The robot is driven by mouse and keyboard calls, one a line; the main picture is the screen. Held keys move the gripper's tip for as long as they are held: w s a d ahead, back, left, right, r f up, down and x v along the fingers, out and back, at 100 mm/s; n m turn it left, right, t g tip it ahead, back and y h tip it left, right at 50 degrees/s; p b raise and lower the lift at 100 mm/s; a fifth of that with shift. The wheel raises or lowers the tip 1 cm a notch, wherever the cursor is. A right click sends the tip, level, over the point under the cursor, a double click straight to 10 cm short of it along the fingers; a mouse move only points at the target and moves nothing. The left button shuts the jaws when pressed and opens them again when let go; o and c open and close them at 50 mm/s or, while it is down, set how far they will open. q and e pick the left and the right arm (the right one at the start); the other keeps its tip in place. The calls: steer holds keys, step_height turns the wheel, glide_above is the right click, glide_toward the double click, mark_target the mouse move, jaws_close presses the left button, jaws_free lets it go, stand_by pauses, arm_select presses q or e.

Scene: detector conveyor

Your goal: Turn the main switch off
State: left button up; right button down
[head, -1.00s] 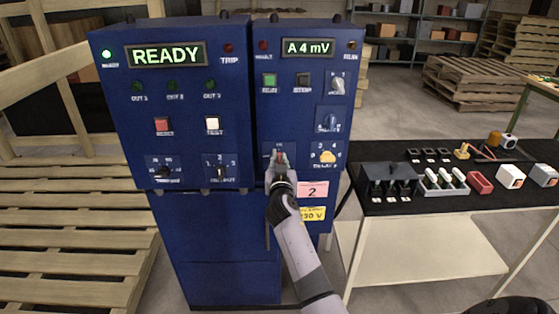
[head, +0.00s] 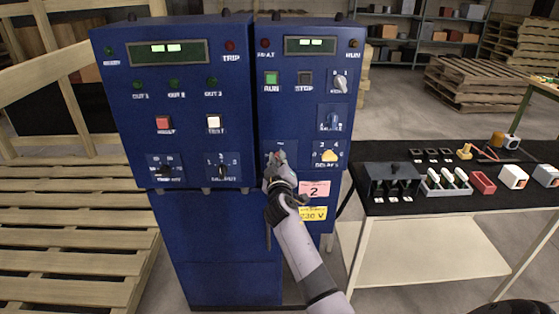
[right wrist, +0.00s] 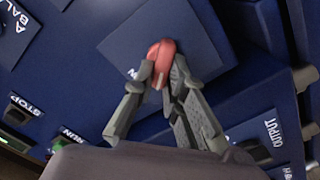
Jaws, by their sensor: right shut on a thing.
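The main switch is a red knob (right wrist: 161,60) on a square plate (right wrist: 150,25) low on the right-hand blue cabinet (head: 300,115). My right gripper (head: 278,160) is at this knob and covers most of it in the head view. In the right wrist view the right gripper (right wrist: 163,80) is shut on the red knob, one finger on each side. The plate's lettering is mostly hidden. The left display (head: 166,53) and right display (head: 310,45) show only short light bars, no words. My left gripper is not in view.
The left blue cabinet (head: 180,110) carries lamps, buttons and selectors. Below the held knob are a pink label (head: 314,190) and a yellow label (head: 313,213). A table with a black top (head: 440,203) holding small parts stands at right. Pallets (head: 65,230) stand at left.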

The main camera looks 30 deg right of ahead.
steer(key=n, duration=0.4)
steer(key=shift+w+a+n, duration=0.15)
steer(key=shift+n, duration=0.25)
steer(key=n, duration=0.1)
steer(key=n+p, duration=0.1)
steer(key=n, duration=0.3)
steer(key=shift+f, duration=0.35)
steer(key=shift+n, duration=0.3)
steer(key=c, duration=1.8)
jaws_free()
steer(key=shift+o, duration=1)
steer(key=shift+f, duration=0.1)
steer(key=v, duration=1.2)
